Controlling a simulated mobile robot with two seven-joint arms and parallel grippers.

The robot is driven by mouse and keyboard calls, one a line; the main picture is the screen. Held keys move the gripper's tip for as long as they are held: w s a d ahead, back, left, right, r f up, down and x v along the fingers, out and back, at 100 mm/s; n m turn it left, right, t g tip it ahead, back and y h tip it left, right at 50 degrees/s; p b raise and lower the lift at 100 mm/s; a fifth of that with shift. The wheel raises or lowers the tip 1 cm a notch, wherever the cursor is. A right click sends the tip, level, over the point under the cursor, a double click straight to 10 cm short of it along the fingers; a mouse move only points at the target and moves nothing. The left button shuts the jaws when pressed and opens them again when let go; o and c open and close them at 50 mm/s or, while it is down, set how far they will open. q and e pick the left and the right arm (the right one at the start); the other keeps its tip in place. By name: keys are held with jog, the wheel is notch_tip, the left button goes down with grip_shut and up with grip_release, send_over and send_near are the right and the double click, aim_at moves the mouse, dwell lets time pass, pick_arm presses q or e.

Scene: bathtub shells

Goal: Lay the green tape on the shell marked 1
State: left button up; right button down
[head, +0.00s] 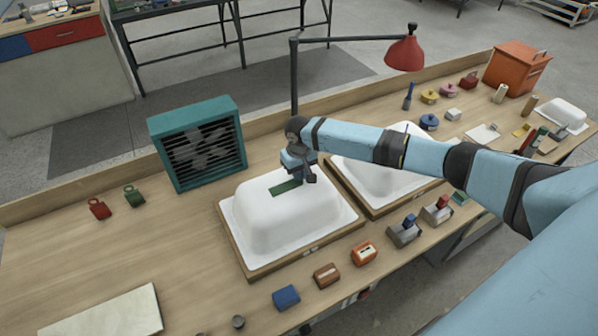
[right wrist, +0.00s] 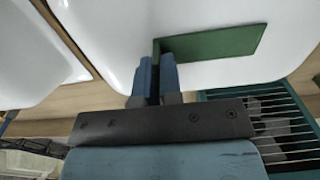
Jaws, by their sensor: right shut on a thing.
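The green tape (head: 286,188) is a short dark green strip at the top of the near white shell (head: 262,222). My right gripper (head: 306,177) is over that shell and shut on one end of the tape. In the right wrist view the tape (right wrist: 222,42) reaches out to the right from the blue fingers (right wrist: 155,75). I cannot tell whether the strip touches the shell or hovers just above it. A second white shell (head: 360,178) stands to the right, partly hidden by my right arm. The shell markings are too small to read. My left gripper is not in view.
A teal fan box (head: 196,140) stands behind the near shell. A red lamp (head: 405,52) hangs over the bench. Small blocks, including a blue one (head: 286,297) and an orange one (head: 364,252), line the front edge. The bench at left is mostly clear.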

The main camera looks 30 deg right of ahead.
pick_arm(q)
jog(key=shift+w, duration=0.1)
pick_arm(e)
jog(key=c, duration=1.4)
grip_release()
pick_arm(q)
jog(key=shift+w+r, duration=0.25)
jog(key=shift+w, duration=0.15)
pick_arm(e)
jog(key=shift+o, duration=1)
jog(key=o, duration=0.5)
jog(key=shift+c, duration=0.2)
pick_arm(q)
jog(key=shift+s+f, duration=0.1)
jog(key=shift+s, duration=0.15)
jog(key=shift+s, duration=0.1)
